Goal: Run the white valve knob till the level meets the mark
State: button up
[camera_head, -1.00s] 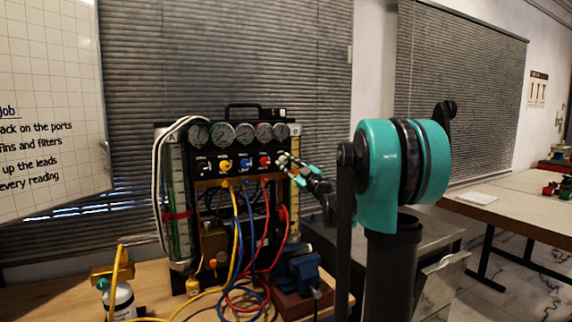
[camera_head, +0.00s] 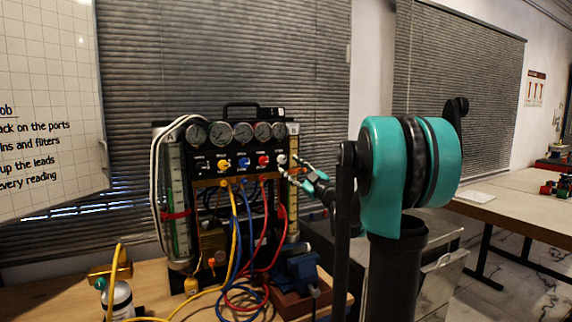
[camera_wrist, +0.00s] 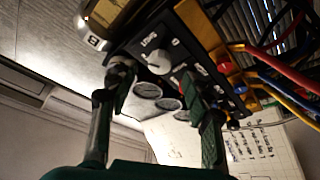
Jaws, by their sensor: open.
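The white valve knob (camera_head: 281,159) is at the right end of the knob row on the black gauge panel. It also shows in the wrist view (camera_wrist: 158,62), beyond and between my fingers. My gripper (camera_head: 291,168) is open and empty just in front of it; its fingers also show in the wrist view (camera_wrist: 155,78). No contact with the knob is visible. Sight tube B (camera_head: 293,188), with amber at its top, stands on the panel's right side. Tube A (camera_head: 178,200) with green stands on the left. The level and its mark are too small to make out.
Red (camera_head: 263,160), blue (camera_head: 244,162) and yellow (camera_head: 224,163) knobs sit left of the white one, under several gauges (camera_head: 243,132). Coloured hoses (camera_head: 238,235) hang in front of the panel. A blue vise (camera_head: 298,268) stands on the bench below my gripper.

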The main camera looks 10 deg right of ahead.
jog(key=v, duration=0.7)
jog(key=shift+s+d, duration=0.2)
jog(key=shift+s, duration=0.1)
jog(key=shift+f, duration=0.1)
dwell(1.2)
